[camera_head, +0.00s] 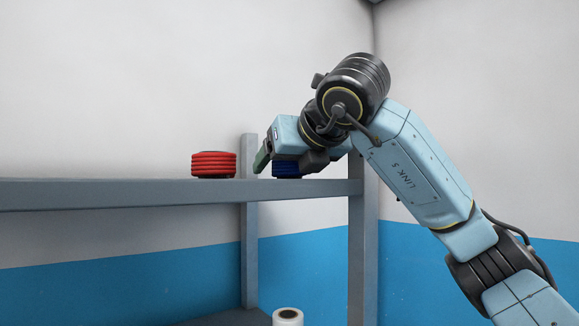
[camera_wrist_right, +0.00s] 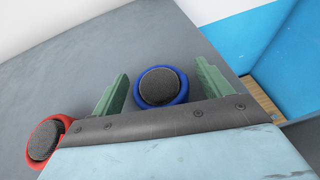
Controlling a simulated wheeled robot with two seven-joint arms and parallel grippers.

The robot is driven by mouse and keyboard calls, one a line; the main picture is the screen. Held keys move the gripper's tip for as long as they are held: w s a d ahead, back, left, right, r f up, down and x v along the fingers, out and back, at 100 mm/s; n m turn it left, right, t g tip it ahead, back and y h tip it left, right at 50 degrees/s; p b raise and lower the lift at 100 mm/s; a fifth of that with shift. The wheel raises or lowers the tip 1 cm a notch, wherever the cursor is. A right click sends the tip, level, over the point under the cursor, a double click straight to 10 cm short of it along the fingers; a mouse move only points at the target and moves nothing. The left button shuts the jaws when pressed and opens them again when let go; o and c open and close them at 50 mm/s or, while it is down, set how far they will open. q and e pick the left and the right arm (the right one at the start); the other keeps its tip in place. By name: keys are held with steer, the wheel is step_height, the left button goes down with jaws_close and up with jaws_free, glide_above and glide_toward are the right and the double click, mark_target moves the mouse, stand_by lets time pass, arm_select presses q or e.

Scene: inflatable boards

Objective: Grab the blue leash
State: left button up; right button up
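The blue leash (camera_head: 287,170) is a coiled blue ring on the grey shelf, partly hidden behind my right gripper in the head view. In the right wrist view the blue leash (camera_wrist_right: 162,87) shows a dark grey middle and sits between the two green fingers. My right gripper (camera_wrist_right: 158,88) is open, with a gap between the left finger and the leash and a smaller gap on the right. In the head view the right gripper (camera_head: 263,160) is at shelf height, coming from the right. My left gripper is not in view.
A red coiled leash (camera_head: 213,164) sits on the grey shelf (camera_head: 130,194) to the left; it also shows in the right wrist view (camera_wrist_right: 46,139). A shelf post (camera_head: 249,225) stands behind. A white roll (camera_head: 288,316) is below. The shelf left of the red coil is clear.

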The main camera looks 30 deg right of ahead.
steer(key=c, duration=1)
